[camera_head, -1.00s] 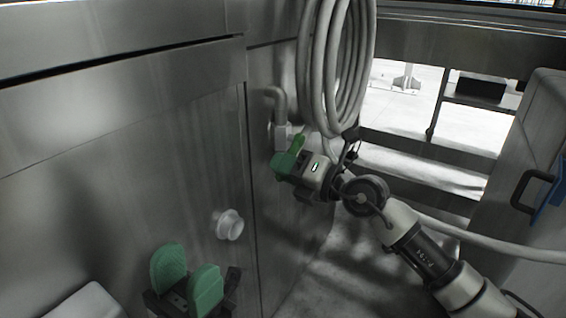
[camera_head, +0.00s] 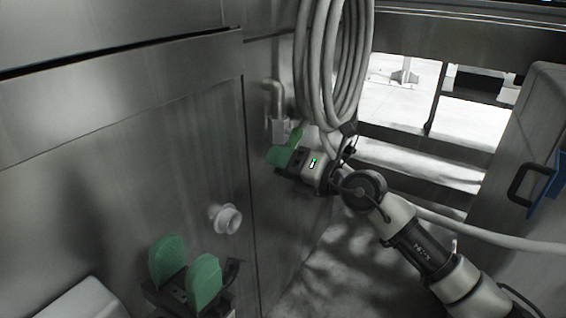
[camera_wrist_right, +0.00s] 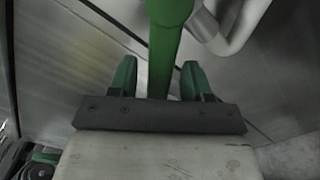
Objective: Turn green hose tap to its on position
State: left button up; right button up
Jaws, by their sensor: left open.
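The green tap handle (camera_head: 296,137) is at the pipe on the metal wall, beside the hanging hose coil. In the right wrist view the green handle (camera_wrist_right: 166,55) runs down between the two green fingers of my right gripper (camera_wrist_right: 158,75). Gaps show on both sides of the handle, so this gripper is open around it. In the head view my right gripper (camera_head: 283,150) partly covers the tap. My left gripper (camera_head: 185,265) is open and empty at the lower left, in front of the metal panel, away from the tap.
A pale hose coil (camera_head: 332,60) hangs right above the right gripper. A bent pipe (camera_head: 274,90) leads to the tap. A white round fitting (camera_head: 228,219) sticks out of the panel near the left gripper. A grey cabinet with a dark handle (camera_head: 530,185) stands at the right.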

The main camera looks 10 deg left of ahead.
jog(key=p+v, duration=0.3)
jog(key=v, duration=0.7)
jog(key=shift+d, duration=0.4)
jog(key=shift+s, duration=0.15)
jog(key=shift+c, duration=0.3)
